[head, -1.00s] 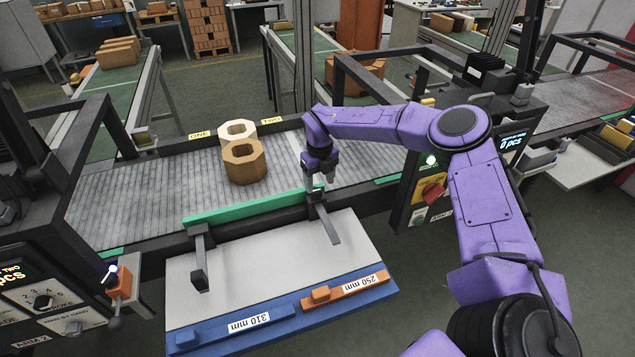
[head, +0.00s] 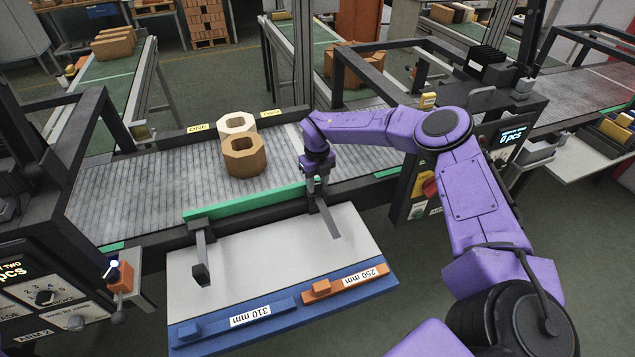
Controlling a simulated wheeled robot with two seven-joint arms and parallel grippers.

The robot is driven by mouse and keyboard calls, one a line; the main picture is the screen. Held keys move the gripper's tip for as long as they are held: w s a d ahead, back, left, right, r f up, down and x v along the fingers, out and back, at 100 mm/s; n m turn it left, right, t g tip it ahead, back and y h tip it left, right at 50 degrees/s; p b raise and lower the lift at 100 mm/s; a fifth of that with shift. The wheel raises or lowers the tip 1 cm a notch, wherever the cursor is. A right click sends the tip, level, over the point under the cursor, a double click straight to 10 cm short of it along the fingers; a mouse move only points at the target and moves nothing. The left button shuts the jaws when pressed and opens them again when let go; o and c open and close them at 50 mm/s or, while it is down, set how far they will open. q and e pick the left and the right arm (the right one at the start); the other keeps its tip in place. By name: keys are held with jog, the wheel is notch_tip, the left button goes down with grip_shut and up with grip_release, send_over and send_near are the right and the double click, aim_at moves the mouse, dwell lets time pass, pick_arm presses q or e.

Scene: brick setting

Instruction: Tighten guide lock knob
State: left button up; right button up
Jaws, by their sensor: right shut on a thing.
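The green guide rail (head: 245,204) runs along the near edge of the roller conveyor, with a dark bracket arm (head: 200,258) at its left and another (head: 327,217) at its right. My right gripper (head: 317,189) points down at the right end of the rail, above the right bracket. It is shut on the lock knob there; the fingers hide most of the knob, so its turn position cannot be told. My left gripper is not in view.
Two hollow bricks, one cream (head: 236,125) and one tan (head: 243,157), stand on the conveyor (head: 140,195) left of my gripper. Dark frames stand at both sides.

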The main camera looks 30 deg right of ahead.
jog(key=shift+f+m+b, duration=0.25)
jog(key=shift+m+b, duration=0.15)
jog(key=shift+b, duration=0.3)
jog(key=m+b, duration=0.5)
jog(key=b, duration=0.1)
jog(key=m+b, duration=0.4)
jog(key=b, duration=0.2)
jog(key=shift+w+a+f+m, duration=0.1)
jog(key=shift+w+a+m, duration=0.1)
jog(key=shift+m, duration=0.2)
jog(key=m+b, duration=0.4)
jog(key=b, duration=0.1)
jog(key=m+b, duration=0.5)
jog(key=b, duration=0.1)
jog(key=shift+w+d+m, duration=0.1)
jog(key=shift+w+m, duration=0.1)
jog(key=shift+m, duration=0.1)
jog(key=shift+m+b, duration=1.1)
jog(key=shift+b, duration=0.25)
